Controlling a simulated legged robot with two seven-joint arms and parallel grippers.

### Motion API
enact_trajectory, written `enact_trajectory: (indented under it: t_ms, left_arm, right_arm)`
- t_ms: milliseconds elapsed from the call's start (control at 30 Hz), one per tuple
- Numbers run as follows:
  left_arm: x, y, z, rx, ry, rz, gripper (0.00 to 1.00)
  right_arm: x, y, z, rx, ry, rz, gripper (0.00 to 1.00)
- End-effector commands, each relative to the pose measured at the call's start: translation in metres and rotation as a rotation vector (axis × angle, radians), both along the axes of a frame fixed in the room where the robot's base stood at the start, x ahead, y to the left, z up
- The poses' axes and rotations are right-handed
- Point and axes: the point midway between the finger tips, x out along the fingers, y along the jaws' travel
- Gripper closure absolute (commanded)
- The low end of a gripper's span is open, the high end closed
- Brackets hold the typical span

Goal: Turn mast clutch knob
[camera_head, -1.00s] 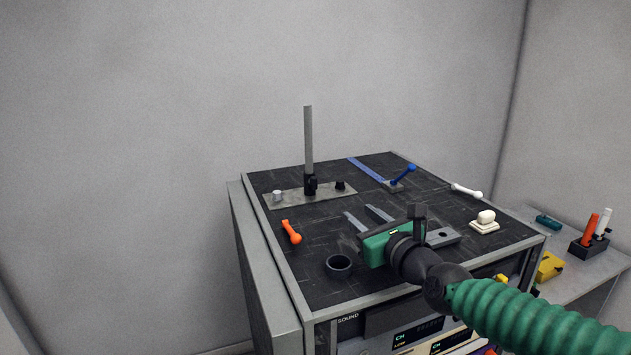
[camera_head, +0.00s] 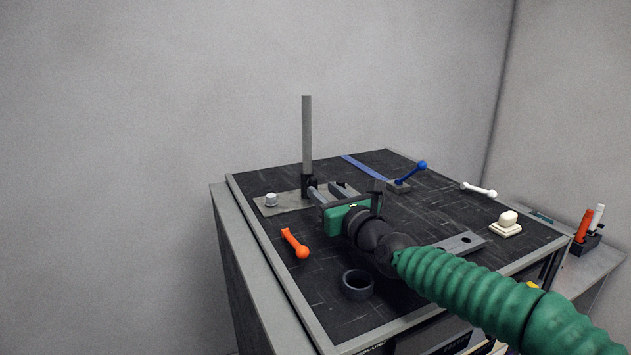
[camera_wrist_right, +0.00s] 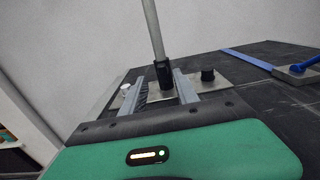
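A grey mast (camera_head: 307,135) stands upright on a metal plate (camera_head: 290,206) on the dark bench top. A black collar (camera_head: 308,186) is at its foot. In the right wrist view the collar (camera_wrist_right: 163,75) shows between the fingers, apparently just beyond their tips. A black knob (camera_wrist_right: 208,74) stands on the plate right of the fingers; in the head view my gripper hides it. A silver knob (camera_head: 271,199) is at the plate's left end. My right gripper (camera_head: 324,188) is open and empty, its fingers pointing at the mast foot. My left gripper is out of view.
An orange lever (camera_head: 295,243) and a dark ring (camera_head: 357,284) lie left of my right arm. A blue lever (camera_head: 409,175), a white handle (camera_head: 478,189) and a cream button (camera_head: 507,223) are to the right. The bench centre is partly covered by my arm.

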Motion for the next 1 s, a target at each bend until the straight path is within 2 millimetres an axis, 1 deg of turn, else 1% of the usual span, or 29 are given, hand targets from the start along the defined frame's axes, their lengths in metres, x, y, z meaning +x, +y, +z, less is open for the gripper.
enact_trajectory:
  t_ms: [33,100,200,300,400,600,633,667,900,1000]
  left_arm:
    - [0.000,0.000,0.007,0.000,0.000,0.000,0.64]
    - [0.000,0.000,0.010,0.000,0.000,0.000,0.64]
    - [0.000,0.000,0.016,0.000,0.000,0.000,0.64]
    - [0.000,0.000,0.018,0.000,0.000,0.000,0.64]
    - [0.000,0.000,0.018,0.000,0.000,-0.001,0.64]
    - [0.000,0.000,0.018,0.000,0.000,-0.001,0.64]
    - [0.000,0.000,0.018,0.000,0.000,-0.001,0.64]
    - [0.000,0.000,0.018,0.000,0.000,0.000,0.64]
    - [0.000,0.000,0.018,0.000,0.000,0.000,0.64]
    - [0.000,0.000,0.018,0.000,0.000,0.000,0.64]
  right_arm:
    - [0.010,0.005,0.004,0.005,0.001,0.003,0.64]
    - [0.023,0.008,0.003,0.005,0.001,0.003,0.64]
    - [0.039,0.012,0.003,0.007,0.001,0.001,0.64]
    - [0.049,0.014,0.001,0.008,0.002,0.001,0.64]
    - [0.053,0.016,0.000,0.005,0.001,-0.001,0.64]
    - [0.053,0.019,-0.001,0.002,0.001,0.001,0.64]
    - [0.053,0.020,-0.001,0.002,0.001,0.001,0.65]
    - [0.053,0.020,-0.001,0.001,0.000,0.001,0.69]
    - [0.053,0.019,-0.001,0.003,0.001,0.002,1.00]
    - [0.053,0.020,-0.001,0.003,0.001,0.003,1.00]
